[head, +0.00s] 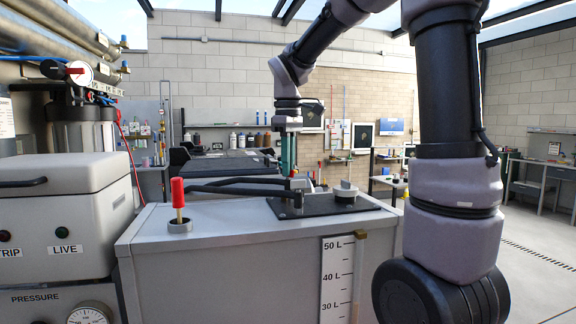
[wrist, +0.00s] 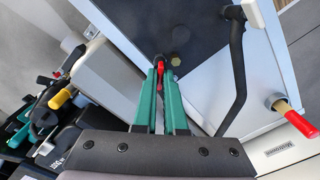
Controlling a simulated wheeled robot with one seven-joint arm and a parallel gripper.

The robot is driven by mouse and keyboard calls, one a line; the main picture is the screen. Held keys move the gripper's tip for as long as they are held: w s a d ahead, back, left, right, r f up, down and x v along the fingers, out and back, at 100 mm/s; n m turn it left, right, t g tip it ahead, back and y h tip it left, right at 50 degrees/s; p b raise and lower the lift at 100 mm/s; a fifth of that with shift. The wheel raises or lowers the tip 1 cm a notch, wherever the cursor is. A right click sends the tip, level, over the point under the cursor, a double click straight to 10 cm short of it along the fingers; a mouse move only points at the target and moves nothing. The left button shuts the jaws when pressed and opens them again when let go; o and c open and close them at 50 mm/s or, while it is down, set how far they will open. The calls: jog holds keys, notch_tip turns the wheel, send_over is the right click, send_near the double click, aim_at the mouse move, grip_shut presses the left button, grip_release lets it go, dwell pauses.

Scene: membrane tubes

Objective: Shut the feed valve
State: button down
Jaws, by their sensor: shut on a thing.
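My gripper (wrist: 161,72) has green fingers that point away from the wrist camera. They are closed on a small red handle (wrist: 161,66), which shows between the fingertips. I take it for the feed valve's handle; its body and angle are mostly hidden by the fingers. In the head view my gripper (head: 288,168) points down behind the black plate on the grey tank's top.
The grey tank (head: 230,260) with a litre scale stands in front. A red-topped stick (head: 178,195) stands in a ring on its lid. A grey cabinet (head: 65,215) stands left.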

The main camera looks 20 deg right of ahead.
jog(key=m, duration=0.4)
jog(key=shift+m, duration=2.2)
jog(key=c, duration=1)
grip_release()
jog(key=shift+r, duration=0.1)
notch_tip(320, 180, up, 11)
jog(key=shift+f, duration=0.15)
